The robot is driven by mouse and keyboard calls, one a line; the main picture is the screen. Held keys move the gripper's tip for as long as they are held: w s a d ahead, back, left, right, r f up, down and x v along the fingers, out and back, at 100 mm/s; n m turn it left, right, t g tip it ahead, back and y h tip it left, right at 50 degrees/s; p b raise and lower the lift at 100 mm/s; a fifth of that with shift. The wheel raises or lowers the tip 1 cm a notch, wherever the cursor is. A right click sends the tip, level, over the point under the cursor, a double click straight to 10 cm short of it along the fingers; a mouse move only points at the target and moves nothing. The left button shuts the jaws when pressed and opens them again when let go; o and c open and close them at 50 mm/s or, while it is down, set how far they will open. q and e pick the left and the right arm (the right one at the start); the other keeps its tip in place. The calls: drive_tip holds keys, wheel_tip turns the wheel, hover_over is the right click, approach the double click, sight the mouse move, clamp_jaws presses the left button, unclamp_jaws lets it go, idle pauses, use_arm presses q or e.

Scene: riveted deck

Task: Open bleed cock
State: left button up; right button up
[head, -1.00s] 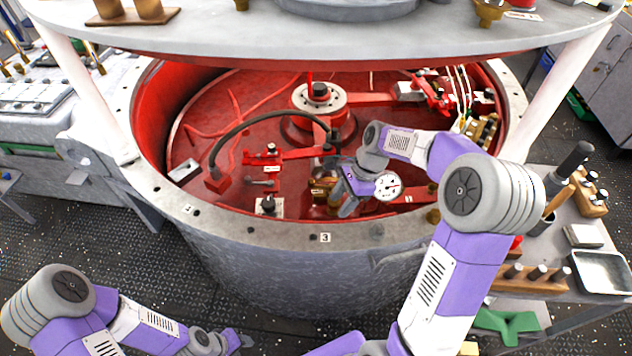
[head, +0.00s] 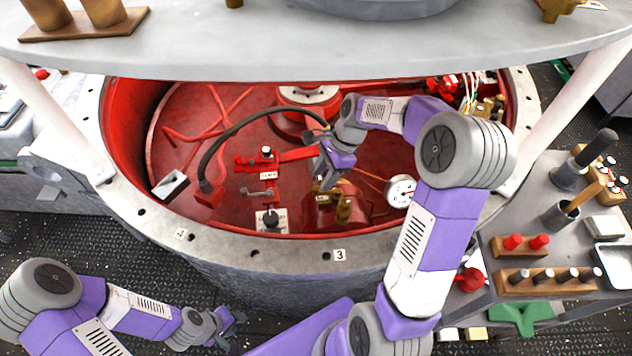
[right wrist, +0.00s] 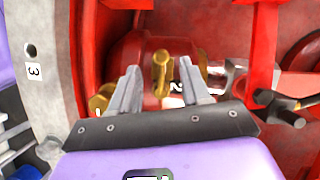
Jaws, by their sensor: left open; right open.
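A red block carries several brass cocks (head: 343,211) inside the red drum, near its front wall. In the right wrist view, a brass cock handle (right wrist: 162,72) stands between my fingers, beside a label "2". Another brass cock (right wrist: 100,101) is left of the fingers. I cannot tell which one is the bleed cock. My right gripper (right wrist: 160,84) is open, its fingers either side of the middle handle; contact is unclear. In the head view my right gripper (head: 324,180) partly hides the brass parts. My left gripper (head: 236,328) is open and empty, outside the drum at lower left.
A round gauge (head: 401,191) sits right of the brass cocks. A black hose (head: 240,130) arches across the drum. The drum's grey rim (head: 290,252) bears number labels. A white overhead plate (head: 250,50) covers the back. A tool bench (head: 560,235) stands at right.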

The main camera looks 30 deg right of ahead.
sight(316, 187)
drive_tip(key=shift+b+x, duration=0.55)
drive_tip(key=shift+x, duration=1.65)
drive_tip(key=shift+w, duration=0.15)
clamp_jaws()
